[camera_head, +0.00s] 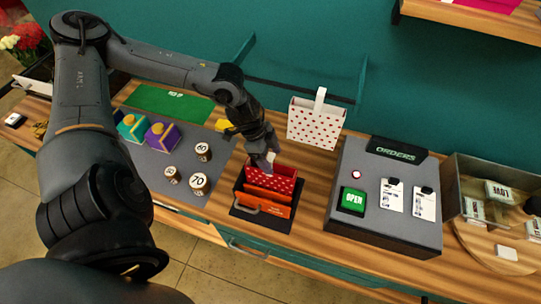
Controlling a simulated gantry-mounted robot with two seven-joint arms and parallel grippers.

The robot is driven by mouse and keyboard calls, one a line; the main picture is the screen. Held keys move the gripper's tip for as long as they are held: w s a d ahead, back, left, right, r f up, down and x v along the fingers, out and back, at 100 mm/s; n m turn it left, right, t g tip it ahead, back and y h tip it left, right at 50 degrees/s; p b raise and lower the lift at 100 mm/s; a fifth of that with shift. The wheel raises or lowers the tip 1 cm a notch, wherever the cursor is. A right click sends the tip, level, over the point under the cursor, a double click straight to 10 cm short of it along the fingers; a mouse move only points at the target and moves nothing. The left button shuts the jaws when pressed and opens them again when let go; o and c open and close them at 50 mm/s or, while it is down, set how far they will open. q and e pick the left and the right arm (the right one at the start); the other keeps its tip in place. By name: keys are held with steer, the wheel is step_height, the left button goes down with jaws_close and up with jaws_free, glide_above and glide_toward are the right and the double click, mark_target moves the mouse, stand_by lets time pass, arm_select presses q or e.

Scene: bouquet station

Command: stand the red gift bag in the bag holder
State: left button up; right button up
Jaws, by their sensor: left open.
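My left gripper (264,160) is open just above the red bag's upper left edge. A small pale piece shows at its fingertips; I cannot tell whether it is the bag's handle or whether the fingers touch the bag. My right gripper is not in view.
Numbered weights (199,184) and purple and teal blocks (161,136) sit on a grey mat to the left.

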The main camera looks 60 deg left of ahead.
arm_select(q)
steer(key=v, duration=1)
steer(key=shift+r+b, duration=0.3)
steer(key=shift+r, duration=0.1)
steer(key=shift+s+a, duration=0.1)
steer(key=shift+s, duration=0.05)
